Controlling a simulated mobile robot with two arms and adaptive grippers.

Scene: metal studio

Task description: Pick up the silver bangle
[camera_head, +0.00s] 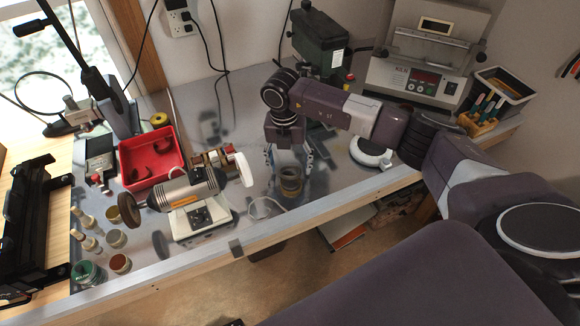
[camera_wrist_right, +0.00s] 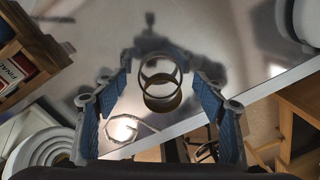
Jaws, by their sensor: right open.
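My right gripper (camera_head: 289,162) points down over the metal bench top, open. A short, hollow, brassy-grey cylinder (camera_head: 291,187) stands below its fingertips. In the right wrist view the cylinder (camera_wrist_right: 162,103) shows between the two blue-padded fingers, with clear gaps on both sides. A thin pale silvery loop (camera_head: 254,211) lies on the bench to its left, near the front edge; it also shows in the wrist view (camera_wrist_right: 128,142). I cannot tell for sure which of these two is the silver bangle. My left gripper is not in view.
A bench polisher (camera_head: 187,196) with a white wheel stands left of the gripper. A red tray (camera_head: 149,160), small jars (camera_head: 120,263) and a round white-topped disc (camera_head: 371,150) are also on the bench. A green machine (camera_head: 318,40) stands behind.

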